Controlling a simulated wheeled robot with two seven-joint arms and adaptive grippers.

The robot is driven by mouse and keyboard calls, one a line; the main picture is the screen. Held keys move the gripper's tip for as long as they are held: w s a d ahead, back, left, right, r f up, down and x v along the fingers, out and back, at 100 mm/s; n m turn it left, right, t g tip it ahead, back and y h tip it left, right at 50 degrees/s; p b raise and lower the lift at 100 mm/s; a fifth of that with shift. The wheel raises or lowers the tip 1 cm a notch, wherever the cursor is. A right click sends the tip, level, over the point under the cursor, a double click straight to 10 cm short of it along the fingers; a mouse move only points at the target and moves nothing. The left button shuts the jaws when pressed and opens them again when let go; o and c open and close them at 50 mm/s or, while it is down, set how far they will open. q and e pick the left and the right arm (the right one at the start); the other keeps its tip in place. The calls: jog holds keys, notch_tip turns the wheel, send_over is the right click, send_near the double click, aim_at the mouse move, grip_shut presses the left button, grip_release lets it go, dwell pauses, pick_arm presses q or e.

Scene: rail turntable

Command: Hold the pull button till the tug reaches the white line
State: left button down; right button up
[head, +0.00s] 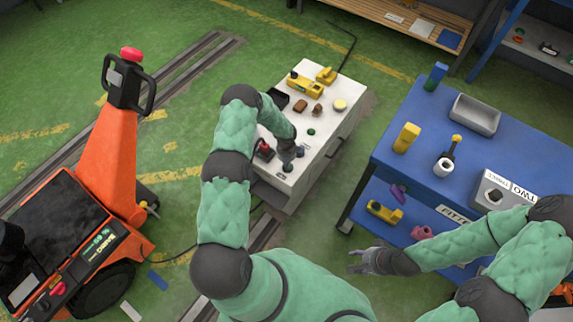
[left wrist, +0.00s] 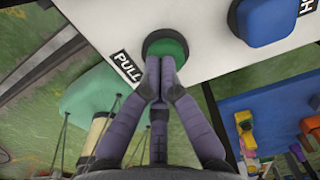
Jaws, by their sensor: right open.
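A white control cabinet (head: 318,178) stands in the middle of the head view. In the left wrist view a green round button (left wrist: 165,46) sits beside a PULL label (left wrist: 127,67). My left gripper (head: 287,165) is shut and empty, pointing down at the cabinet's near end. In the left wrist view its fingertips (left wrist: 160,62) overlap the button's edge; I cannot tell how far it is pressed. My right gripper (head: 352,262) is open and empty beside the blue table. An orange wheeled machine (head: 112,165) stands at left; I cannot tell if it is the tug. I cannot make out the white line.
A blue button (left wrist: 268,18) lies beside the green one. Small yellow and brown items stand on the cabinet's far end. The blue table (head: 405,180) at right holds a grey tray (head: 474,115) and a yellow block (head: 406,137). Rails (head: 185,67) cross the green floor.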

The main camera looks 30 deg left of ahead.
pick_arm(q)
jog(key=shift+s+d+f, duration=0.2)
jog(key=shift+s+f, duration=0.5)
pick_arm(e)
jog(key=shift+w, duration=0.1)
dwell(2.5)
dwell(0.4)
pick_arm(q)
jog(key=r+p, duration=0.1)
jog(key=r, duration=0.1)
jog(key=r+p, duration=0.1)
jog(key=r, duration=0.1)
jog(key=w+r+p, duration=0.1)
jog(key=r, duration=0.1)
jog(key=shift+a+r, duration=0.1)
jog(key=shift+a, duration=0.2)
notch_tip(320, 180, up, 9)
jog(key=p, duration=0.2)
jog(key=shift+w+p, duration=0.15)
jog(key=shift+p, duration=0.15)
pick_arm(e)
jog(key=r, duration=0.1)
jog(key=a+r, duration=0.1)
jog(key=r, duration=0.1)
jog(key=a+r, duration=0.1)
jog(key=r, duration=0.1)
jog(key=shift+s+r, duration=0.15)
jog(key=shift+s, duration=0.2)
